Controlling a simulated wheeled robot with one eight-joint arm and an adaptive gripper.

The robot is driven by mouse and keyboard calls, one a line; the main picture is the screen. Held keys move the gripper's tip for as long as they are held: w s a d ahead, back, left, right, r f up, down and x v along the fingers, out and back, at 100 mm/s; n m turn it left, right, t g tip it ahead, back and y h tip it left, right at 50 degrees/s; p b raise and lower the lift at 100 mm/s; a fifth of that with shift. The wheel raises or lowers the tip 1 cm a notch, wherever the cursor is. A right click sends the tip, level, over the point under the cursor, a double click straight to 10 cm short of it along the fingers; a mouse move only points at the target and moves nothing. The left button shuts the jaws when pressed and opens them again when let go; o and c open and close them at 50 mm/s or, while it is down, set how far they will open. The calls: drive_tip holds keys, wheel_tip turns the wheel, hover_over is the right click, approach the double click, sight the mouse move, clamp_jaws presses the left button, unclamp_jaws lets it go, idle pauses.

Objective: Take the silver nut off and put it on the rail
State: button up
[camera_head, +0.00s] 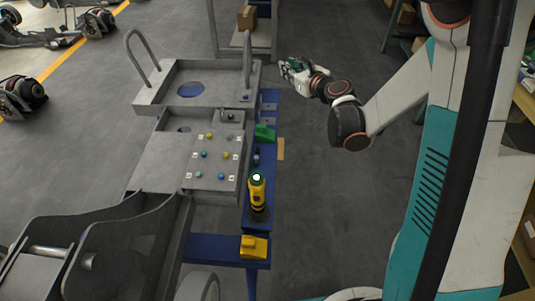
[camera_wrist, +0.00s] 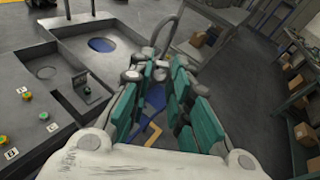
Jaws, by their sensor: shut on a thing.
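My gripper (camera_head: 289,71) is raised to the right of the grey chassis tray's far end, past the blue rail (camera_head: 268,167). In the wrist view its teal-padded fingers (camera_wrist: 158,72) are closed in on something small at the tips. I take it for the silver nut, but fingers largely hide it and its outline is unclear. The grey chassis panel (camera_head: 214,166) carries several small coloured nuts with white labels.
On the rail are a green block (camera_head: 264,133), a yellow and black tool (camera_head: 257,191) and a yellow block (camera_head: 253,247). Upright tube handles (camera_head: 141,52) rise from the far tray. Floor right of the rail is clear. Shelves with boxes (camera_wrist: 301,131) stand at right.

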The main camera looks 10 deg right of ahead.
drive_tip(key=s+a+f+n+g+y, duration=0.1)
drive_tip(key=a+f+n+g+y, duration=0.25)
drive_tip(key=a+f+g, duration=0.35)
drive_tip(key=n+g+h+p, duration=0.2)
drive_tip(key=n+g+h, duration=0.65)
drive_tip(key=n, duration=0.45)
hover_over(268, 178)
wheel_tip(268, 178, down, 17)
drive_tip(key=shift+w+f+b, duration=0.15)
drive_tip(key=shift+f+b, duration=2)
drive_tip(key=shift+f, duration=1.4)
drive_tip(key=shift+f, duration=0.45)
